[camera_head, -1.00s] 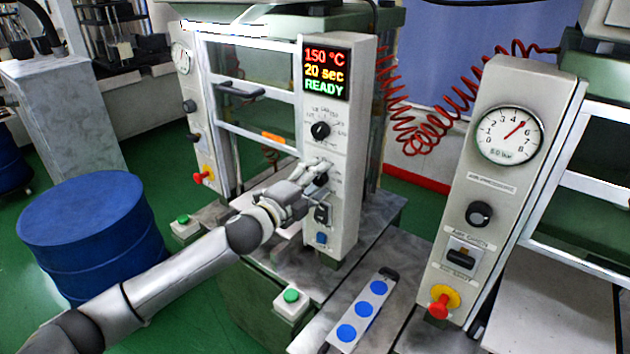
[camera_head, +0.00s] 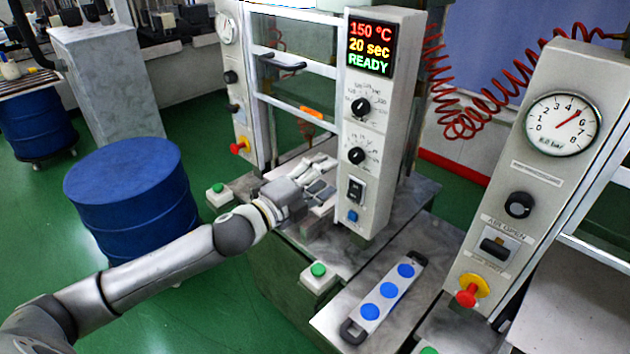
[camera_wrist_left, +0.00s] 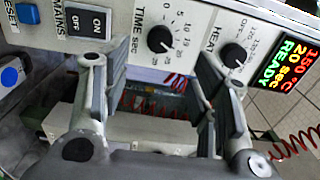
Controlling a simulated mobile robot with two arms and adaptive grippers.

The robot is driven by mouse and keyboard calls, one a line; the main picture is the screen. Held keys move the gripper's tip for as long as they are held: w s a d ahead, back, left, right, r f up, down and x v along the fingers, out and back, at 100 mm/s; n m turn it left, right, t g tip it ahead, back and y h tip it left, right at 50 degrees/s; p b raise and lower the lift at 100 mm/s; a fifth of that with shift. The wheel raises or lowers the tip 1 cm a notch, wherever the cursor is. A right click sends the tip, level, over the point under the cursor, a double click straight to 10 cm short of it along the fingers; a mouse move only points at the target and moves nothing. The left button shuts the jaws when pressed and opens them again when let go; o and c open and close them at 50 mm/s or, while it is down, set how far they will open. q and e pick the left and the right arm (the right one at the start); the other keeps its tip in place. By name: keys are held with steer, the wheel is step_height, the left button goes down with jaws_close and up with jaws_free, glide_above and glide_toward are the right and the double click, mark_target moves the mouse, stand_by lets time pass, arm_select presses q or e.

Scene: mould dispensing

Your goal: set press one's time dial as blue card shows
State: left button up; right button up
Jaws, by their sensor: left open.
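The press with the lit display (camera_head: 371,45) reads 150 °C, 20 sec, READY. Its black time dial (camera_head: 357,155) is the lower knob on the white panel, under the heat dial (camera_head: 361,107). The wrist view shows the time dial (camera_wrist_left: 160,40) close up, its white mark near the 20 to 25 side of the scale. My left gripper (camera_head: 328,170) is open and empty, left of and below the time dial, apart from it. In the wrist view the fingers (camera_wrist_left: 152,75) are spread, with the dial beyond the gap between them. I cannot make out a blue card. My right gripper is out of view.
Below the time dial are the mains switch (camera_head: 355,190) and a blue button (camera_head: 352,216). A plate with three blue discs (camera_head: 379,312) lies in front. A gauge panel (camera_head: 533,160) stands right, a blue drum (camera_head: 130,220) left. Red hose hangs behind.

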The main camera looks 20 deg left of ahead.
arm_select(q)
steer(key=shift+v, duration=1)
steer(key=shift+f, duration=0.1)
steer(key=w+a+f+n+g+y+b, duration=0.15)
steer(key=a+f+n, duration=0.25)
steer(key=f, duration=0.7)
steer(key=a+f+n+g+y, duration=0.1)
steer(key=a+f+n+y, duration=0.25)
steer(key=f, duration=0.75)
steer(key=s+a+f+n+g+y, duration=0.1)
steer(key=s+f+n+g, duration=0.15)
steer(key=f, duration=0.55)
steer(key=s+a+f+n+g, duration=0.1)
steer(key=s+f, duration=0.3)
steer(key=f, duration=0.3)
steer(key=s+a+f+n+g+y, duration=0.15)
steer(key=s+f, duration=0.25)
steer(key=f, duration=0.4)
steer(key=s+d+f+n+g+b, duration=0.2)
steer(key=s+d+f+n+g, duration=0.15)
steer(key=s+f, duration=1.4)
steer(key=s+d+f+n+g, duration=0.1)
steer(key=s+d+f, duration=0.3)
steer(key=s, duration=0.7)
steer(key=s+d+f+n+g+h, duration=0.1)
steer(key=s+d+f+g, duration=0.3)
steer(key=s, duration=0.8)
steer(key=shift+n, duration=0.8)
